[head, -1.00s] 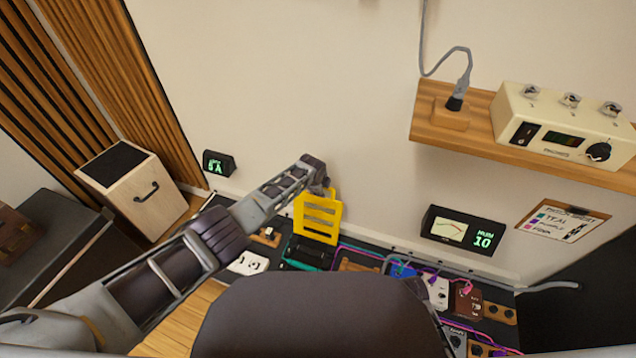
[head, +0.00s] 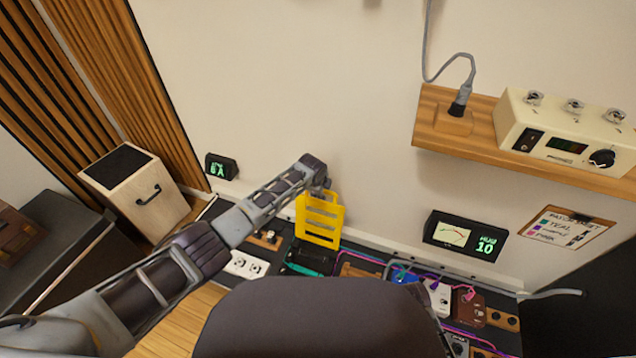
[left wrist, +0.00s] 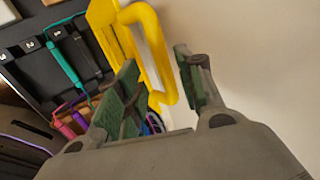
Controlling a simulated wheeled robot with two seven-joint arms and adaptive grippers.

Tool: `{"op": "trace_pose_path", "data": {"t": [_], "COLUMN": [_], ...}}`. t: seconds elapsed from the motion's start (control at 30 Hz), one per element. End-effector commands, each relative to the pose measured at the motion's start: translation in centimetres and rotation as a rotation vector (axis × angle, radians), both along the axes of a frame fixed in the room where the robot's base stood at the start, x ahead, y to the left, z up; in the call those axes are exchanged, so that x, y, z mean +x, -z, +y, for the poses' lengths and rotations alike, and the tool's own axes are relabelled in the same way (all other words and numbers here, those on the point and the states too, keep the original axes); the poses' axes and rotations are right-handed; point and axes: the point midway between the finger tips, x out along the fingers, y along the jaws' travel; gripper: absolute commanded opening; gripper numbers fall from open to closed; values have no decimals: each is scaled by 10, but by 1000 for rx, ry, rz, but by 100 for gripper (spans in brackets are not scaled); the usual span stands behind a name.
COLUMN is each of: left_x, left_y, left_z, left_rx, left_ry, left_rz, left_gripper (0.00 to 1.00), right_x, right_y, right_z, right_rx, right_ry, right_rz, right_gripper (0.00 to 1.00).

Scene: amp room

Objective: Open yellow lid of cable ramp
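The yellow lid (head: 320,234) of the cable ramp stands raised, close to the wall, in the head view. Below it the black ramp body (head: 311,257) lies uncovered, with a teal cable at its front. My left gripper (head: 321,186) is at the lid's top edge. In the left wrist view the yellow lid (left wrist: 148,30) has a looped edge that reaches between the spread fingers of my left gripper (left wrist: 160,88). The fingers are apart, with a gap beside the yellow bar. The ramp's black channels (left wrist: 40,65) show there with teal, purple and pink cables. My right gripper is out of view.
Pedals and coloured cables (head: 440,295) crowd the board right of the ramp. A white socket unit (head: 246,264) lies to its left. The wall is close behind. A wooden shelf (head: 455,110) with a cream device (head: 560,130) is at upper right.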

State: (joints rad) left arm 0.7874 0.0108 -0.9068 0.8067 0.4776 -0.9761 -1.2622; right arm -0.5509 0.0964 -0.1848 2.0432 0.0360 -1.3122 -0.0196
Motion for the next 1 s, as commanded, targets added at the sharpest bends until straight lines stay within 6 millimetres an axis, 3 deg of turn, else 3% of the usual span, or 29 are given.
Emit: {"op": "trace_pose_path", "data": {"t": [1.0], "left_x": [-26], "left_y": [-60], "left_z": [9], "left_rx": [-2], "left_ry": [0], "left_rz": [-2], "left_gripper": [37], "right_x": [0], "right_y": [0], "right_z": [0], "right_rx": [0], "right_ry": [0], "right_rz": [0], "right_gripper": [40]}}
